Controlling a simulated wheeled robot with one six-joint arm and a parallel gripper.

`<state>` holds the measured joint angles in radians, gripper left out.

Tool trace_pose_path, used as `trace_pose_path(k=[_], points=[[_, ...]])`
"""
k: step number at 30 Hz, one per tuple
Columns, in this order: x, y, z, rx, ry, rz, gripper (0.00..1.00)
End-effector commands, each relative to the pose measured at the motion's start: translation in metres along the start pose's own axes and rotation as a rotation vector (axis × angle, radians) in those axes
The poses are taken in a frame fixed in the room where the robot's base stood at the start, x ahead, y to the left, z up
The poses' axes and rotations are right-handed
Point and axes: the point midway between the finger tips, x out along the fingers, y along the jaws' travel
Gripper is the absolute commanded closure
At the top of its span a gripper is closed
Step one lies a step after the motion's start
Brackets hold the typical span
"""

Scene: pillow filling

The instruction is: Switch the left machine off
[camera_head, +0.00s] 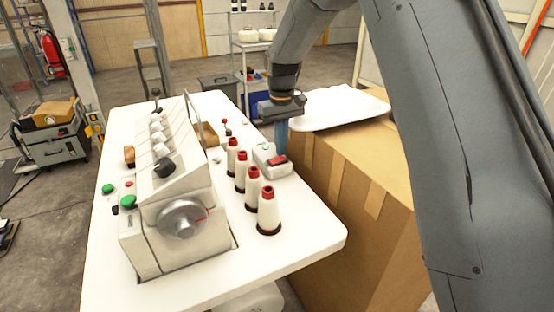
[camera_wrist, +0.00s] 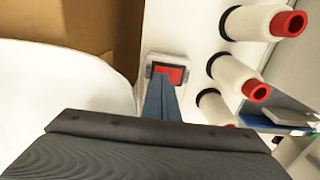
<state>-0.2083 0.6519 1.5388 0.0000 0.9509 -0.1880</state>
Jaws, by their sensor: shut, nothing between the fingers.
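A white machine (camera_head: 180,190) with a grey handwheel stands on a white table (camera_head: 300,262). A small pale switch box (camera_head: 262,158) with a red rocker (camera_head: 277,160) sits on the table's right side, beyond a row of thread cones. In the wrist view, the red rocker (camera_wrist: 174,73) shows in a dark frame. My gripper (camera_head: 281,152) is shut and empty, pointing down at the box's far edge. In the wrist view, my gripper's tips (camera_wrist: 160,80) overlap the rocker's left part and hide some of it. I cannot tell whether they touch it.
Several white cones with red tops (camera_head: 268,211) stand close beside the box. A large cardboard box (camera_head: 350,175) with a white tray-like piece (camera_head: 335,106) stands right of the table. Green buttons (camera_head: 128,202) sit at the machine's left. The table's front right corner is clear.

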Motion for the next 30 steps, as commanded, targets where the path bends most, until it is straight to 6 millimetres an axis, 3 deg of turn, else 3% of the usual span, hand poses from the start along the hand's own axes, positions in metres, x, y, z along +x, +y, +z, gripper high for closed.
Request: trace_pose_path(k=[30], points=[[0.012, 0.000, 0.000, 0.000, 0.000, 0.000, 1.00]])
